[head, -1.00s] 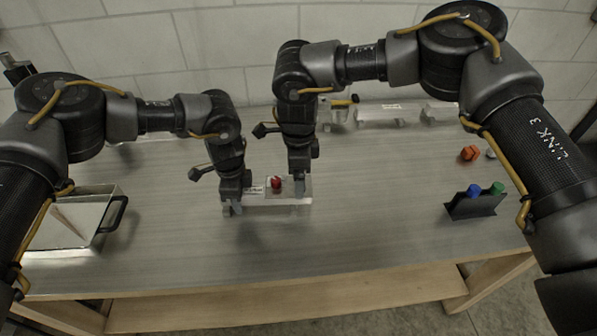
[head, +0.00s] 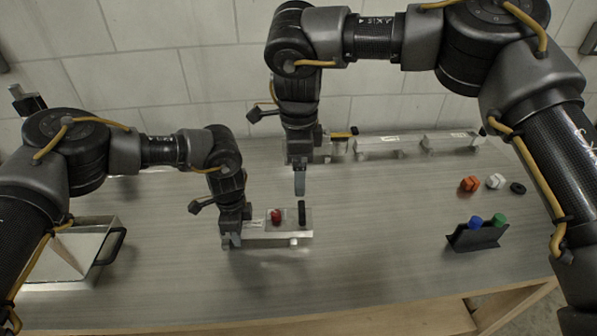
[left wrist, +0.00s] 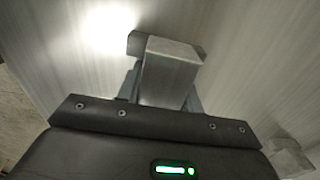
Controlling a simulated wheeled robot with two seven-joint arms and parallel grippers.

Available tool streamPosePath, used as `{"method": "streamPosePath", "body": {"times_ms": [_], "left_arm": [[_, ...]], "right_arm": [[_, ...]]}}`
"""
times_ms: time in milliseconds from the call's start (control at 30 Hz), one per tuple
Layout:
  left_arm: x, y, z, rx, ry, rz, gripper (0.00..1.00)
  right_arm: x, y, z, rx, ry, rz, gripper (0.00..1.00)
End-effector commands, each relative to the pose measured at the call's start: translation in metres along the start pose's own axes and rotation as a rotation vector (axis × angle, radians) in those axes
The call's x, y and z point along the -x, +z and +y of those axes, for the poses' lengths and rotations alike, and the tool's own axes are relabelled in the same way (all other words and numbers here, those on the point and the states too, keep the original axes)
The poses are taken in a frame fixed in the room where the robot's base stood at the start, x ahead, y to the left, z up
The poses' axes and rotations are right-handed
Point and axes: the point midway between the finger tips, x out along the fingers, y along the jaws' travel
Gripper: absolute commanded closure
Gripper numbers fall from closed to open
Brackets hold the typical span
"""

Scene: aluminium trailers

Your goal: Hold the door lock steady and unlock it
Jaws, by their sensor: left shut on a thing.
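The door lock (head: 263,239) is a pale metal block on the table, with a red knob (head: 276,216) and a dark upright handle (head: 301,213) on top. My left gripper (head: 232,240) is shut on the lock's left end. The left wrist view shows the metal block end (left wrist: 170,72) between its fingers. My right gripper (head: 299,184) is raised above the lock's right end, apart from the handle. Its fingers overlap in the head view, so its opening cannot be judged.
More metal blocks (head: 378,148) stand along the back by the wall. A black holder (head: 476,238) with blue and green knobs stands at right, with orange, white and black small parts (head: 469,184) behind it. A metal tray (head: 62,262) is at left.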

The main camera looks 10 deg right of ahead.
Motion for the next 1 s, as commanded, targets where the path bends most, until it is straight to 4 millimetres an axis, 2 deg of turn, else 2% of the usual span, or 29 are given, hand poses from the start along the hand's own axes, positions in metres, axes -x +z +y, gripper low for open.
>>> {"method": "streamPosePath", "body": {"times_ms": [200, 233, 400, 767, 867, 1000], "left_arm": [[0.000, 0.000, 0.000, -0.001, 0.001, 0.000, 0.93], [0.000, 0.000, 0.000, -0.001, 0.001, 0.000, 0.61], [0.000, 0.000, 0.000, -0.001, 0.001, 0.000, 0.39], [0.005, 0.000, 0.000, 0.000, -0.001, 0.001, 0.38], [0.019, 0.000, -0.001, 0.000, -0.002, 0.002, 0.38], [0.048, 0.000, -0.001, -0.001, -0.004, 0.003, 0.38]], "right_arm": [[0.000, 0.000, 0.000, 0.000, 0.000, 0.000, 0.13], [0.000, 0.000, 0.000, 0.000, 0.000, 0.000, 0.13], [-0.001, 0.000, 0.000, 0.000, 0.000, 0.000, 0.13], [-0.001, 0.000, 0.000, 0.000, 0.000, 0.000, 0.13], [0.000, 0.000, 0.000, 0.000, 0.000, 0.000, 0.13], [-0.001, 0.000, 0.000, 0.000, 0.000, 0.000, 0.13]]}}
